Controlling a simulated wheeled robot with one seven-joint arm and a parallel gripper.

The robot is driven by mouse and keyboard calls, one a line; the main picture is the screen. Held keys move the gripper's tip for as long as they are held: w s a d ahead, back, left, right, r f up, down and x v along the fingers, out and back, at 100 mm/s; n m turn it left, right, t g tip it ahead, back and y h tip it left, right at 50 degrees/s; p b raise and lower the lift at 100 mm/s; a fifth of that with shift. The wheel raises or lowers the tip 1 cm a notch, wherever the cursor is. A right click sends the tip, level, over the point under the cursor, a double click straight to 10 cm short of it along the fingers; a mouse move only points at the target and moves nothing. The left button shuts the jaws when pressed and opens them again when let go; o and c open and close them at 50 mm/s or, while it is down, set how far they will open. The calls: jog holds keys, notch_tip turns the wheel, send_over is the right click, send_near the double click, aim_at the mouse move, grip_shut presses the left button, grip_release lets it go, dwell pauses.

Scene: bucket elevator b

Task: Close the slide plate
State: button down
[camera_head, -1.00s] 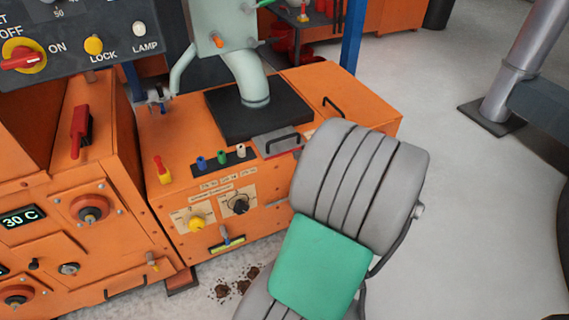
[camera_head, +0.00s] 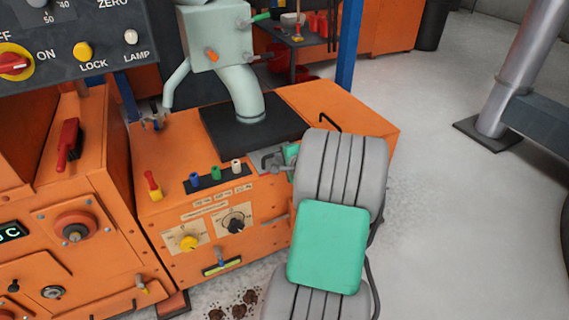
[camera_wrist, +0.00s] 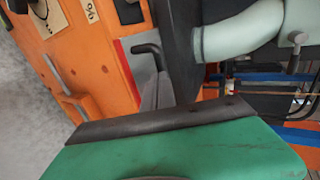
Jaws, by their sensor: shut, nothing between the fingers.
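The slide plate (camera_head: 259,168) is a small grey metal plate at the front edge of the black base on the orange machine. Its dark bent handle (camera_head: 269,157) stands up on it. My grey and green arm hides the plate's right side. In the wrist view my green gripper body fills the bottom.
A black base (camera_head: 252,122) with a pale green pipe (camera_head: 241,92) stands behind the plate. Blue, green and white knobs (camera_head: 216,174) are to its left, a second black handle (camera_head: 330,122) to its right. A blue post (camera_head: 348,45) rises behind.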

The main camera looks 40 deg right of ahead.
jog(key=w, duration=0.1)
jog(key=w+d, duration=0.1)
jog(key=w, duration=0.3)
jog(key=shift+d+p, duration=0.25)
jog(key=shift+p, duration=0.05)
jog(key=shift+w+d+r, duration=0.1)
jog(key=shift+w, duration=0.15)
